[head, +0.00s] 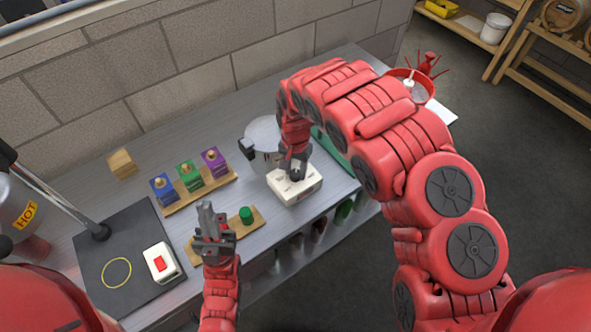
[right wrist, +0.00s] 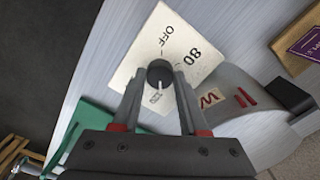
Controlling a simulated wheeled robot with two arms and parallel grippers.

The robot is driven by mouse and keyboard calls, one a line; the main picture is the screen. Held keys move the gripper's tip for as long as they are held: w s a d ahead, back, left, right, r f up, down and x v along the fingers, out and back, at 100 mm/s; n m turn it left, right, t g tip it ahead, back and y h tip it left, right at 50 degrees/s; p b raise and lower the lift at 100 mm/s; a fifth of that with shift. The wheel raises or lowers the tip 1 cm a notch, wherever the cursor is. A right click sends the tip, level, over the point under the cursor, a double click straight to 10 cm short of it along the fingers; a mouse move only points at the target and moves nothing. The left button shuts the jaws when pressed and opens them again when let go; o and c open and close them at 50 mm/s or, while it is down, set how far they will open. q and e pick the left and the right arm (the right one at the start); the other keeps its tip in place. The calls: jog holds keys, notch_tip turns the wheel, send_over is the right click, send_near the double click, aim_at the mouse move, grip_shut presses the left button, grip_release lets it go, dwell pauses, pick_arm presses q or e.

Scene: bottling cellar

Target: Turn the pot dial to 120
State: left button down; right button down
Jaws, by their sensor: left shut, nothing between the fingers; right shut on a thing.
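The white control box with the pot dial (head: 293,186) stands on the bench in front of the metal pot (head: 262,132). In the right wrist view the dark round dial (right wrist: 160,73) sits on the white face, marked OFF and 80. A light pointer line on the dial points down toward a small label that I cannot read clearly. My right gripper (head: 293,172) is shut on the dial, its fingers on either side; it also shows in the right wrist view (right wrist: 160,88). My left gripper (head: 207,212) is shut and empty, above the bench near a wooden board.
A wooden rack (head: 204,194) holds blue, green and purple boxes. A wooden board (head: 232,230) bears a green knob-like piece (head: 246,214). A dark mat (head: 105,240) holds a white switch box (head: 161,262). A vessel marked HOT (head: 22,205) stands at far left.

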jog(key=shift+m, duration=0.9)
jog(key=shift+c, duration=2.2)
grip_release()
